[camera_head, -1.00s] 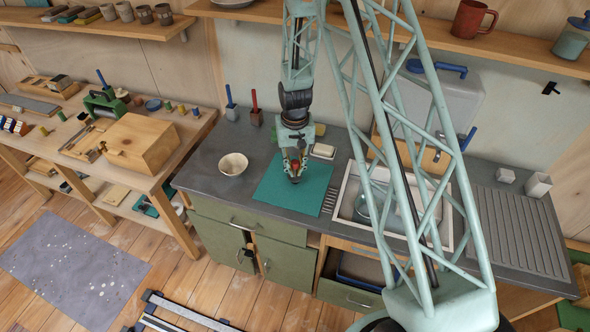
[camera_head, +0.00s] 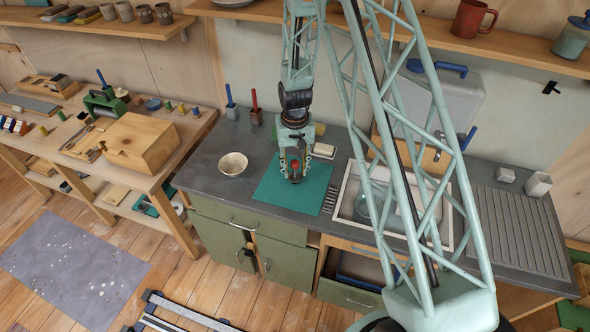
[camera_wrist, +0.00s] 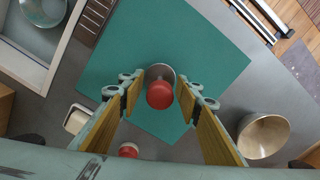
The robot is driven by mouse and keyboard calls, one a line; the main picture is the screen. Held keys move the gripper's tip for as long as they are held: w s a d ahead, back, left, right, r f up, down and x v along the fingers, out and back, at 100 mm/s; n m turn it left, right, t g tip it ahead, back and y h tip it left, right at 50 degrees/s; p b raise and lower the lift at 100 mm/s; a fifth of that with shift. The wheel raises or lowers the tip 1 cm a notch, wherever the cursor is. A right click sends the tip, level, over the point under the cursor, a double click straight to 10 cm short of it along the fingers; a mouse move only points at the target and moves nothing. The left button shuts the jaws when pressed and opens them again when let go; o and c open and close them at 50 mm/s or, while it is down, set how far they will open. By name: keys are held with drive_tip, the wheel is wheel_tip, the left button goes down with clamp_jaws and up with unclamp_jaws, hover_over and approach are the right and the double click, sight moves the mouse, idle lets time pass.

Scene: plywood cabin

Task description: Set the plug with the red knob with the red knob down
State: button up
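The plug with the red knob (camera_wrist: 160,94) stands on the teal mat (camera_wrist: 220,60), its red knob facing up towards the wrist camera. Part of a grey round body shows behind the knob. In the head view the red knob (camera_head: 295,164) shows between the fingers at the mat. My gripper (camera_wrist: 159,92) points down over the plug, with one finger on each side and narrow gaps to the knob. It is open and holds nothing. In the head view my gripper (camera_head: 294,172) hides most of the plug.
A cream bowl (camera_head: 233,164) stands left of the mat. A pale block (camera_head: 323,151) lies behind it to the right. The sink (camera_head: 349,204) is at the right. Blue-handled (camera_head: 231,103) and red-handled (camera_head: 256,106) tools stand at the back.

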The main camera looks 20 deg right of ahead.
drive_tip(key=shift+r+b, duration=0.8)
drive_tip(key=shift+r, duration=5.3)
drive_tip(key=shift+r, duration=0.5)
drive_tip(key=s+r+t, duration=0.1)
drive_tip(key=s+r, duration=0.7)
drive_tip(key=r, duration=0.6)
drive_tip(key=s+r+t, duration=0.1)
drive_tip(key=s+r, duration=0.8)
drive_tip(key=r, duration=0.5)
drive_tip(key=s+r, duration=0.3)
drive_tip(key=s, duration=0.6)
drive_tip(key=s+a+r+n+t, duration=0.1)
drive_tip(key=s+r, duration=0.3)
drive_tip(key=s, duration=0.6)
drive_tip(key=s+r, duration=0.3)
drive_tip(key=s, duration=0.6)
drive_tip(key=shift+s+a+r+n+t, duration=0.2)
drive_tip(key=shift+a+r+n+t, duration=0.1)
drive_tip(key=shift+r+t, duration=0.1)
drive_tip(key=shift+o, duration=0.4)
